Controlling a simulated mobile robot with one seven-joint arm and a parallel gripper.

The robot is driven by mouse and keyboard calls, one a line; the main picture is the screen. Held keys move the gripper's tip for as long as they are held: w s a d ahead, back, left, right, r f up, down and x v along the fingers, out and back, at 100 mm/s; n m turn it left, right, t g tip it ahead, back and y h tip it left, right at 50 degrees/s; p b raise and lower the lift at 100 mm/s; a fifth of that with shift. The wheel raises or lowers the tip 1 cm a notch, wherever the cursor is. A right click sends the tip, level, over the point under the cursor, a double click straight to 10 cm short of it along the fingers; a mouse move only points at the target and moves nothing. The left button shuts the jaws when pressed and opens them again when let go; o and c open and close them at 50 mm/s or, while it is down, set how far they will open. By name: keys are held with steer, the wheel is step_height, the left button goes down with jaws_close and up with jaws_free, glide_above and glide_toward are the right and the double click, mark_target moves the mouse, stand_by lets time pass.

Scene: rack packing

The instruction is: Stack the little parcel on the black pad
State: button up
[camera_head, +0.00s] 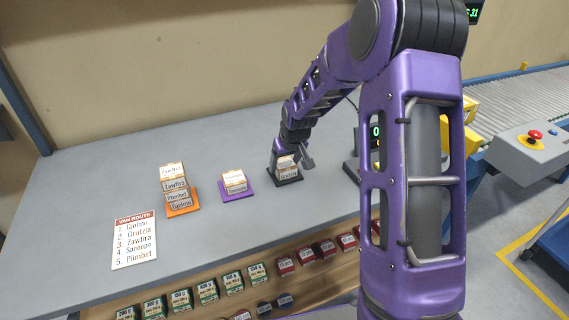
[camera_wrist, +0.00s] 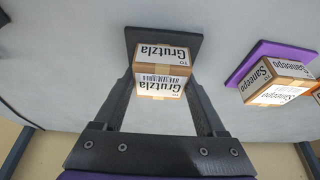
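The black pad (camera_head: 291,181) lies on the grey bench, and it also shows in the wrist view (camera_wrist: 190,35). A small brown parcel (camera_head: 287,173) labelled Grutzla is on or just over the pad. In the wrist view the parcel (camera_wrist: 162,74) shows two white labelled faces and lies between my fingertips. My gripper (camera_wrist: 162,78) has one finger at each side of the parcel, very close to it. Whether the fingers press on it cannot be made out. In the head view my gripper (camera_head: 296,158) comes down at the pad, partly hidden by the parcel.
A purple pad (camera_head: 247,194) left of the black one bears a Saneepo parcel (camera_head: 235,182). An orange pad (camera_head: 184,209) bears several stacked parcels (camera_head: 175,186). A van route card (camera_head: 134,239) lies at front left. A scale display (camera_head: 376,131) stands to the right.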

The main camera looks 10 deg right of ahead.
steer(key=o, duration=0.4)
steer(key=shift+c, duration=0.2)
steer(key=shift+r, duration=0.55)
steer(key=p+v, duration=0.2)
steer(key=v, duration=0.9)
steer(key=shift+s+r, duration=0.15)
steer(key=shift+d, duration=0.1)
